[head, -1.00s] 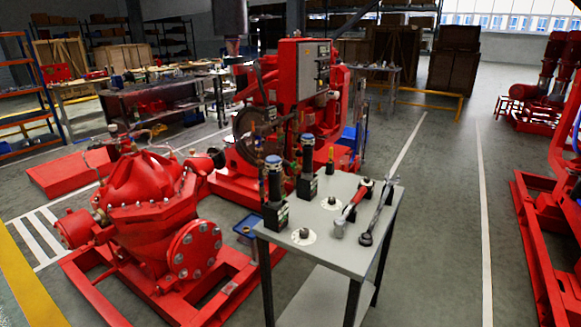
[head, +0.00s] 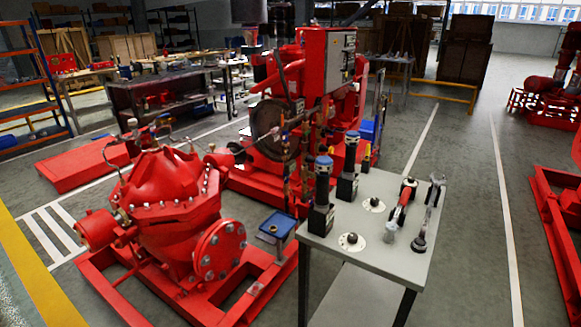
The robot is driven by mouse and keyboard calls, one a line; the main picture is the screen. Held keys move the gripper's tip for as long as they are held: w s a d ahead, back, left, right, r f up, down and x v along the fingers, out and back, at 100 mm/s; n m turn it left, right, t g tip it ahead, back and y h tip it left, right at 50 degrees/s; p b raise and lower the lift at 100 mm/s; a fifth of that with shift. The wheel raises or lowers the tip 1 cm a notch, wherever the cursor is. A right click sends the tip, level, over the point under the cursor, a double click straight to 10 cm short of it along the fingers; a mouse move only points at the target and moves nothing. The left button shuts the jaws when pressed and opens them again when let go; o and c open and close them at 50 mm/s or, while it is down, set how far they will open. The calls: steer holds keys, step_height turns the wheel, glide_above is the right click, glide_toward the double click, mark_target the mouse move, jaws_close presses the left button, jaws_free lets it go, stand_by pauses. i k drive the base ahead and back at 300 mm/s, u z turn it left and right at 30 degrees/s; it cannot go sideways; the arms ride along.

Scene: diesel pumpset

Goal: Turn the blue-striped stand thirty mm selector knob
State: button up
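A grey-topped table (head: 390,262) stands at the lower right of the head view. Two dark upright stands with blue on their tops are on it: a nearer stand (head: 320,222) at the left corner and a farther stand (head: 347,189) behind it. Blue stripes are too small to tell apart. Two small dark knobs on pale round plates lie flat on the table: a near knob (head: 351,239) and a far knob (head: 374,203). Which knob belongs to which stand I cannot tell. My gripper is not in view.
A red pump (head: 172,195) on a red frame stands left of the table, with a blue tray (head: 277,226) between. Grey floor (head: 465,220) is free to the right.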

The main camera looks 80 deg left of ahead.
mark_target(374, 202)
steer(key=u, duration=2.3)
steer(key=k, duration=0.55)
steer(key=z, duration=0.05)
steer(key=i, duration=0.55)
steer(key=z, duration=0.1)
